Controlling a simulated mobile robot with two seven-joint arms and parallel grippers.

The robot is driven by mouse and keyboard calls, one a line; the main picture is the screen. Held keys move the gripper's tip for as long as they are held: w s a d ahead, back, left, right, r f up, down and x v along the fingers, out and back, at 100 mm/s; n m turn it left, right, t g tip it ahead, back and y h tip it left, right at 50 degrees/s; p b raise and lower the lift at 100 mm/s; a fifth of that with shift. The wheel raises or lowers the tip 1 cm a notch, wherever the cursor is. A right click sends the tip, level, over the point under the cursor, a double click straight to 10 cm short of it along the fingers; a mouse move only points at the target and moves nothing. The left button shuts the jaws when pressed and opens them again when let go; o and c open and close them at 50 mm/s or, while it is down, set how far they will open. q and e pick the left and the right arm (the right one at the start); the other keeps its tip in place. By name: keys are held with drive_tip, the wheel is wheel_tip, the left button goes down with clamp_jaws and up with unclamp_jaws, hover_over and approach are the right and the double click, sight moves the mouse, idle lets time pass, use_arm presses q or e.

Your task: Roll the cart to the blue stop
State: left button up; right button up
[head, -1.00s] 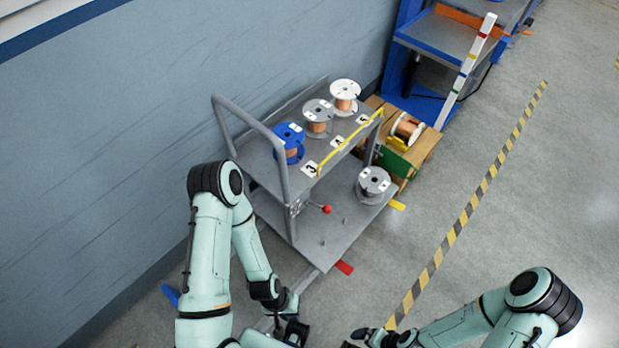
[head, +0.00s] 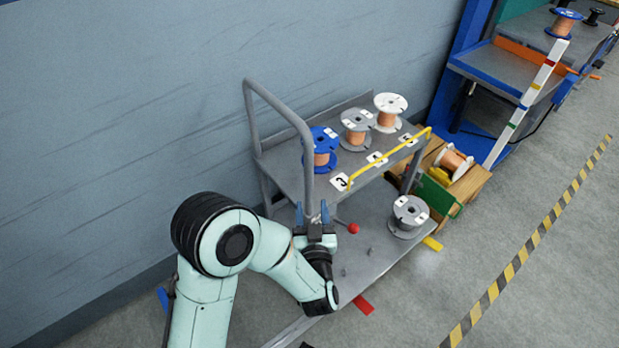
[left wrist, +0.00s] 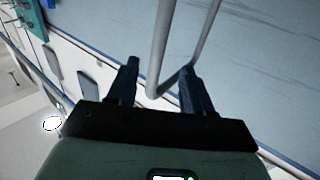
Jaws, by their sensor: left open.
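The grey cart (head: 285,165) stands along the wall, with a tall tube handle (head: 262,98) at its left end. A blue floor mark (head: 163,299) lies left of the cart, partly hidden by my left arm. My left gripper (head: 312,211) is open at the lower part of the handle's near leg. In the left wrist view the grey tube (left wrist: 157,60) shows between the two spread fingers, nearer the left one; contact cannot be told.
The top shelf carries blue (head: 322,147), grey (head: 355,127) and white (head: 390,110) spools. A grey spool (head: 408,215) and a red knob (head: 353,228) are lower. A wooden crate (head: 470,186) stands beyond the cart. Red (head: 363,305) and yellow (head: 432,243) marks lie beside it.

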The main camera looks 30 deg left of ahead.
sight(309, 178)
use_arm(q)
drive_tip(key=b+x, duration=0.1)
drive_tip(key=x, duration=1.1)
use_arm(e)
drive_tip(key=shift+w+d+f+t, duration=0.35)
drive_tip(key=shift+w+f, duration=0.2)
drive_tip(key=shift+w, duration=0.25)
use_arm(q)
clamp_jaws()
